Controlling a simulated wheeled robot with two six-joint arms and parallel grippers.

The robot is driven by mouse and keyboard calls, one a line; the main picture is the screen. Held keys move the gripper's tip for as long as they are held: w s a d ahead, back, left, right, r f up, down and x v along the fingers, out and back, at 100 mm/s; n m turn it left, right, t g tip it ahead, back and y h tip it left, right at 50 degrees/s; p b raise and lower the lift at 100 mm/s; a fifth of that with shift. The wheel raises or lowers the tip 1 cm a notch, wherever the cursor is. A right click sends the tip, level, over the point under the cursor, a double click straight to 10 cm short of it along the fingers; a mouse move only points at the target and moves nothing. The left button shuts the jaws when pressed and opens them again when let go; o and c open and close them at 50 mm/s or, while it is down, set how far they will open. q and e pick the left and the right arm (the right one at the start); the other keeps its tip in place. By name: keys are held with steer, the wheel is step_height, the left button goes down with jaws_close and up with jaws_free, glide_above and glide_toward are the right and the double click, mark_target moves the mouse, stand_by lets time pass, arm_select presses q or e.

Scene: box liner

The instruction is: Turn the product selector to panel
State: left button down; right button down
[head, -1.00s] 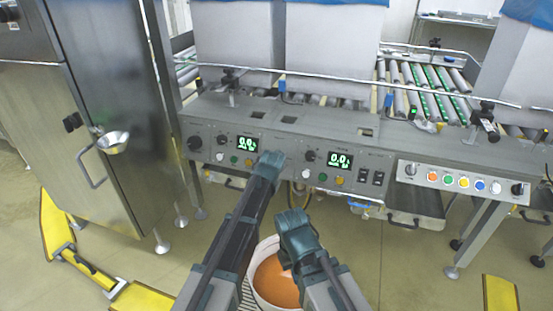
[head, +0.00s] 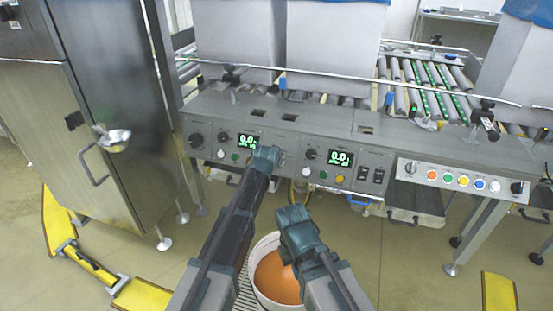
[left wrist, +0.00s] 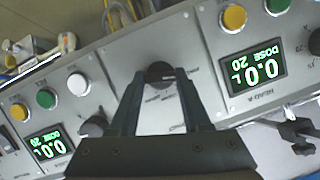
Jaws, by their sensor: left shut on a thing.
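The product selector is a dark round knob (left wrist: 160,72) on a light plate in the middle of the grey control panel. In the left wrist view it sits between the two fingertips of my left gripper (left wrist: 161,76), which is shut on it. Small labels stand around the knob, too small to read, and I cannot tell which way it points. In the head view my left gripper (head: 270,157) reaches the panel between the two green displays and hides the knob. My right gripper (head: 297,228) hangs low in front of the panel, its fingertips not clear.
Green displays (head: 248,141) (head: 340,159), other knobs and coloured push buttons flank the selector. A button box (head: 462,181) is at the right. A white bucket with orange contents (head: 275,280) stands below my arms. A steel cabinet (head: 95,130) is at the left.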

arm_select(q)
steer(key=shift+s+f, duration=0.1)
steer(key=shift+c, duration=1.8)
jaws_free()
steer(key=p+v, duration=0.8)
steer(key=v, duration=0.5)
steer(key=shift+s+r+p, duration=0.25)
steer(key=shift+s+p, duration=0.05)
steer(key=shift+a, duration=0.1)
